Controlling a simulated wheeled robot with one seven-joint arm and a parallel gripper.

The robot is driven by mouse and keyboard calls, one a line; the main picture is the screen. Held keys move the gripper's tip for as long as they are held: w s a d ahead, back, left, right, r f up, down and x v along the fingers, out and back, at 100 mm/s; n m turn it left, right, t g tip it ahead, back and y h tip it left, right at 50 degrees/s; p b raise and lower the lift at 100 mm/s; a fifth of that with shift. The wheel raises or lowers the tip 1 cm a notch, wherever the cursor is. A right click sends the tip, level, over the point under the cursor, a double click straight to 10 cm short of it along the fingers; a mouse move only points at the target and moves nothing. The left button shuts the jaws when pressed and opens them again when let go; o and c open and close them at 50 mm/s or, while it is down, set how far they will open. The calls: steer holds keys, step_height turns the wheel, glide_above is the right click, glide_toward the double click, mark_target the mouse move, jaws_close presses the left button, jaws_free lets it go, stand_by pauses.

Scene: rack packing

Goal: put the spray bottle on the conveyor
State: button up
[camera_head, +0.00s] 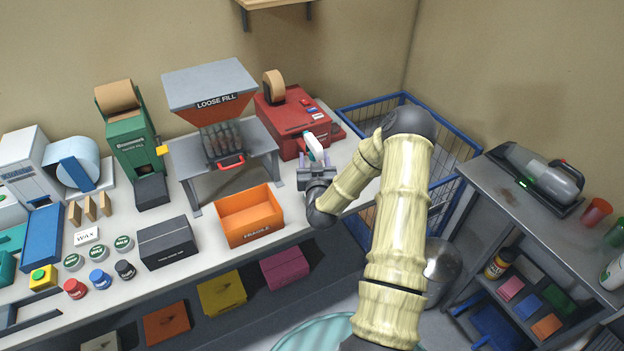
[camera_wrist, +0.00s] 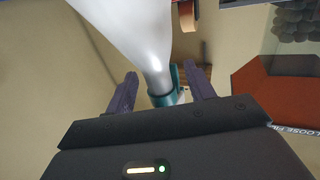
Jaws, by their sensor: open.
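The spray bottle (camera_head: 314,146) is white with a teal part and stands near the right end of the long bench, in front of the red machine. My gripper (camera_head: 314,163) is at the bottle, its jaws open. In the wrist view the white bottle body (camera_wrist: 148,45) with its teal collar lies between the two spread fingers of my gripper (camera_wrist: 163,82), with gaps at the sides. Contact with the fingers cannot be told. I cannot clearly pick out a conveyor in either view.
The red machine (camera_head: 275,118) stands close behind the gripper, the loose fill hopper (camera_head: 208,82) to its left. An orange fragile box (camera_head: 250,217) is at the bench's front. A blue wire cage (camera_head: 453,160) stands right of the bench, and a grey cart (camera_head: 500,205) farther right.

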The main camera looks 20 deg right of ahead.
steer(key=shift+w+d, duration=0.1)
steer(key=shift+w, duration=0.15)
steer(key=shift+s+r, duration=0.1)
steer(key=shift+s, duration=0.1)
jaws_close()
steer(key=shift+w, duration=0.1)
stand_by(1.3)
